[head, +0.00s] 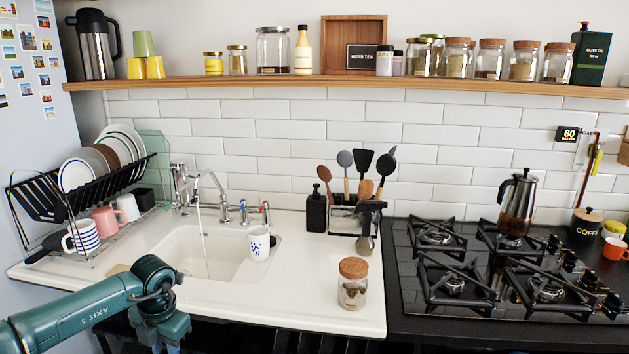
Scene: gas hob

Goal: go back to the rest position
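My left arm comes in from the lower left over the counter's front edge. Its wrist and the top of my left gripper (165,330) show in front of the sink, pointing down. The fingers are cut off by the bottom edge, so I cannot tell whether they are open or hold anything. My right arm and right gripper are not in view.
Water runs from the tap (207,190) into the sink (185,262). A dotted mug (259,243) is at its right side. A corked jar (353,284) stands near the counter's front edge. A moka pot (517,205) stands on the hob (408,270). A dish rack (40,205) is left.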

